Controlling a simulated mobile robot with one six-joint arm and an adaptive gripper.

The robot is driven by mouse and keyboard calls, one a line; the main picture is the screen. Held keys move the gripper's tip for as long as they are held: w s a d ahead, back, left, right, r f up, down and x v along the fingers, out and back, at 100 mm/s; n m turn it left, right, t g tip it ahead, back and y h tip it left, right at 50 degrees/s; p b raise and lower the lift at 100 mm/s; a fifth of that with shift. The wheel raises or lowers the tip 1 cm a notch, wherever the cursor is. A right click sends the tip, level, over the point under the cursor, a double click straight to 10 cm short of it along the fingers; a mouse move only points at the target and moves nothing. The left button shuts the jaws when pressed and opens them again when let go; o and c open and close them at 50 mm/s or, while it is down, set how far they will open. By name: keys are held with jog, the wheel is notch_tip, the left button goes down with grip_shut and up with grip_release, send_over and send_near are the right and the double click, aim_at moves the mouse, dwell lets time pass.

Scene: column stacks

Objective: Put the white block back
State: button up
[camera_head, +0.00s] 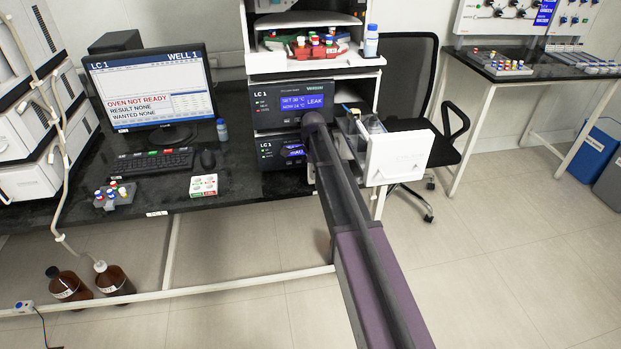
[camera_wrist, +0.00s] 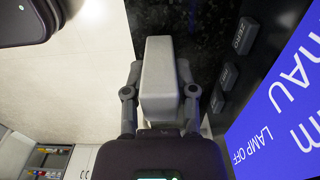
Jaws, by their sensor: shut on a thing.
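A pale grey-white block (camera_wrist: 160,75) stands between the two fingers of my gripper (camera_wrist: 160,91) in the wrist view. The fingers are shut on its two sides. The block is over or in front of a dark speckled surface, and I cannot tell whether it touches it. In the head view my arm reaches forward to the LC 1 instrument stack (camera_head: 292,104). My gripper and the block are not clearly visible there, hidden by the arm.
A blue display (camera_wrist: 285,105) and dark buttons are close on the right in the wrist view. In the head view an open compartment with a white front panel (camera_head: 400,157) juts out right of my arm. A monitor (camera_head: 150,88), keyboard (camera_head: 150,163) and vial rack (camera_head: 115,194) stand left.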

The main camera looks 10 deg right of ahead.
jog(key=shift+f, duration=0.5)
jog(key=shift+f+b, duration=0.2)
jog(key=shift+b, duration=0.2)
jog(key=o, duration=0.9)
jog(key=shift+c, duration=0.2)
jog(key=shift+r, duration=0.2)
notch_tip(320, 180, up, 12)
jog(key=p, duration=1.2)
